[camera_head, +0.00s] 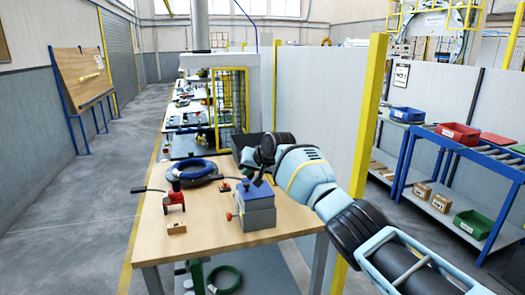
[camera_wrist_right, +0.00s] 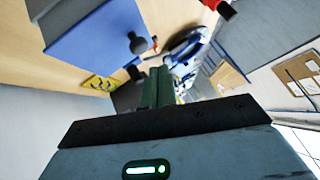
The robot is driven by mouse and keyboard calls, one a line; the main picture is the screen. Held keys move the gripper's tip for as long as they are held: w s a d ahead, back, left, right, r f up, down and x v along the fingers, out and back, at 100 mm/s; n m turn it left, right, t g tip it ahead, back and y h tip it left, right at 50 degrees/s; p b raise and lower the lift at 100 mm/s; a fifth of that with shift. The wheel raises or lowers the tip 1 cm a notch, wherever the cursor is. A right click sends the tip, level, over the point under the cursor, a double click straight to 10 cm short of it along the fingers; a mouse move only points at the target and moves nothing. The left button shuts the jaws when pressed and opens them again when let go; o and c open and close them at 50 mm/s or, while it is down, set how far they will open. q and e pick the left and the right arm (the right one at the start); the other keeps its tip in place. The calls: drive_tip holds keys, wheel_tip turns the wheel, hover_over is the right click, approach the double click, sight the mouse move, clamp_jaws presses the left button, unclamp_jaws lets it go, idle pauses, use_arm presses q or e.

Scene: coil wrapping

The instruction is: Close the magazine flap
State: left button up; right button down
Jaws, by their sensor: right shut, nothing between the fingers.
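The magazine is a small grey box (camera_head: 257,216) near the front right of the wooden table. Its blue flap (camera_head: 256,191) is at the top of the box; I cannot tell whether it is fully down. In the right wrist view the blue flap (camera_wrist_right: 100,38) is at the upper left, with a black knob (camera_wrist_right: 137,43) beside its edge. My right gripper (camera_head: 261,174) is just above and behind the magazine, partly hidden by my wrist. Its green fingers (camera_wrist_right: 158,85) are together and empty, apart from the knob in the picture. My left gripper is not in view.
A blue coil (camera_head: 192,169) on a dark round base stands behind, and a red clamp-like device (camera_head: 174,198) is at the left. A small wooden block (camera_head: 177,228) lies near the front edge. A grey partition (camera_head: 315,110) rises to the right. The table's front middle is clear.

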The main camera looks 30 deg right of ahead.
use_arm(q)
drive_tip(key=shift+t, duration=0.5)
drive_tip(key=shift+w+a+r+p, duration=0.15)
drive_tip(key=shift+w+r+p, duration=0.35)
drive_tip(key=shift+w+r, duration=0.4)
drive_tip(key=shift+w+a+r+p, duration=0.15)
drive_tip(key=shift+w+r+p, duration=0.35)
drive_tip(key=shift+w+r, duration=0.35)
use_arm(e)
drive_tip(key=s+a+r, duration=0.1)
drive_tip(key=s+r, duration=0.5)
drive_tip(key=r, duration=0.2)
drive_tip(key=shift+s+r, duration=0.25)
drive_tip(key=shift+r, duration=0.15)
drive_tip(key=shift+a+f, duration=0.1)
drive_tip(key=shift+f, duration=0.1)
